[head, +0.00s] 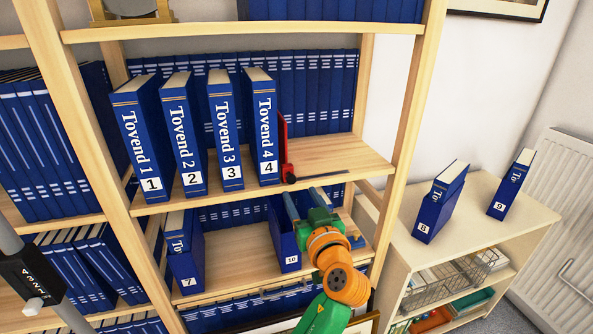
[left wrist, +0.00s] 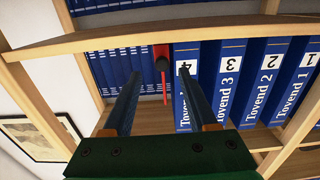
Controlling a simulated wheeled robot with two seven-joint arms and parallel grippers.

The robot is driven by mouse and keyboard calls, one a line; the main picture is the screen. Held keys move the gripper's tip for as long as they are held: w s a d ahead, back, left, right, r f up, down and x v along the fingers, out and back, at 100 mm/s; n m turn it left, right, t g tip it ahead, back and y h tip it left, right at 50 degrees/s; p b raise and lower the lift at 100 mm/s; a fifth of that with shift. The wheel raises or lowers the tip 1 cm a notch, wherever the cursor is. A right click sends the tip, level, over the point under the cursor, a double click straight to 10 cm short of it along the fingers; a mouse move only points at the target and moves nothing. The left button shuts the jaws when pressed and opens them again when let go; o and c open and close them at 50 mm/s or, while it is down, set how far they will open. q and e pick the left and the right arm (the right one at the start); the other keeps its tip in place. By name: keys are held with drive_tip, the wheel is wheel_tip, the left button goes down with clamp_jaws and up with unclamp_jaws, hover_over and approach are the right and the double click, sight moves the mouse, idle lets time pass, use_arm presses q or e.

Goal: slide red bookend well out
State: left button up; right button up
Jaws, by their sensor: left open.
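The red bookend (head: 284,147) stands on the middle shelf, against the right side of the book Tovend 4 (head: 265,125). Its black knob (head: 290,179) is at the shelf's front edge. My left gripper (head: 302,194) is open and empty, in front of and just below that shelf edge. In the left wrist view, which is turned over, the red bookend (left wrist: 161,80) shows between the two spread fingers (left wrist: 157,74), ahead of them and apart from them. Tovend 4 (left wrist: 184,88) is beside the right finger there. My right gripper is not in view.
Tovend 1 (head: 143,138), Tovend 2 (head: 184,135) and Tovend 3 (head: 225,130) stand to the left. The shelf board (head: 335,157) right of the bookend is bare up to the wooden upright (head: 405,120). Book 10 (head: 285,240) stands on the shelf below.

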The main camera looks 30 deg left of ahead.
sight(292, 180)
use_arm(q)
drive_tip(key=p+x, duration=0.1)
drive_tip(key=x, duration=0.1)
drive_tip(key=r+p+x, duration=0.1)
drive_tip(key=x, duration=0.1)
drive_tip(key=shift+a+p, duration=0.3)
drive_tip(key=shift+a, duration=0.05)
drive_tip(key=shift+w+a+f, duration=0.2)
drive_tip(key=shift+w+f, duration=0.1)
drive_tip(key=shift+s+d+r, duration=0.1)
drive_tip(key=shift+s+d, duration=0.05)
clamp_jaws()
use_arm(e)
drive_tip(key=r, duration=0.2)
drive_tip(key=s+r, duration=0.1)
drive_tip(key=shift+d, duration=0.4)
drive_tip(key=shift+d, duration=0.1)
